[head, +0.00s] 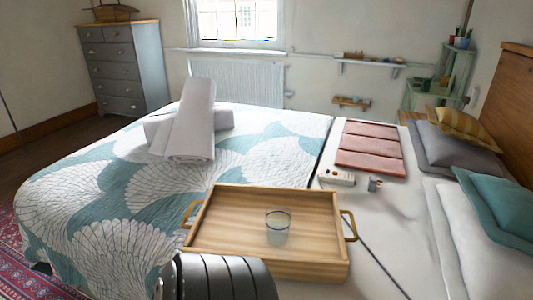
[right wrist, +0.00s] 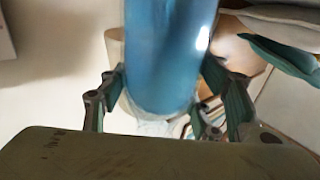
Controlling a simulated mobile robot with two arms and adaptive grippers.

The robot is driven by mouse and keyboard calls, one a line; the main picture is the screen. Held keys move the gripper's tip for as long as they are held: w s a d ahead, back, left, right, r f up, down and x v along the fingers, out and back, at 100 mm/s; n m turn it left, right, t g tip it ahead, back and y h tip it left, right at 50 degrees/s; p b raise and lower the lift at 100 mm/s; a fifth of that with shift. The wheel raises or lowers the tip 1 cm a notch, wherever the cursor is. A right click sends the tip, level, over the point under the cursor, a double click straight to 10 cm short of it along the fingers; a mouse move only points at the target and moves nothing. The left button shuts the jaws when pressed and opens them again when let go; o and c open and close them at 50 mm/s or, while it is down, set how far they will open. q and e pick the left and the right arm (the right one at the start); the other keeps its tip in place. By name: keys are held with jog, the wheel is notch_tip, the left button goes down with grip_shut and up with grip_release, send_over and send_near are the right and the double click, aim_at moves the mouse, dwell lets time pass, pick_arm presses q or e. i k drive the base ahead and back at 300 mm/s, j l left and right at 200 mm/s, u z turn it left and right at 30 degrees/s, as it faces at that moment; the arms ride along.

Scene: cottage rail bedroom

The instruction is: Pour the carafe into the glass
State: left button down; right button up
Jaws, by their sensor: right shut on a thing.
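A clear glass (head: 277,227) stands upright on the wooden tray (head: 215,230), right of its middle. In the right wrist view, the blue carafe (right wrist: 168,50) fills the upper middle of the picture, its upper part cut off by the frame. My right gripper (right wrist: 160,98) is shut on the carafe, with a finger on each side of it. The carafe and the right gripper's fingers do not show in the head view. A pale, see-through patch lies below the blue; I cannot tell what it is. My left gripper is not in view.
The tray lies on the bed (head: 85,190), with a brass handle at each end. Rolled towels (head: 190,125), a folded pink cloth (head: 370,148), a power strip (head: 337,177) and a plug (head: 375,184) lie beyond it. A dark cable runs right of the tray. Pillows (head: 500,200) line the right side.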

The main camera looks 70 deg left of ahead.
aim_at(278, 218)
jog(key=u, duration=1.7)
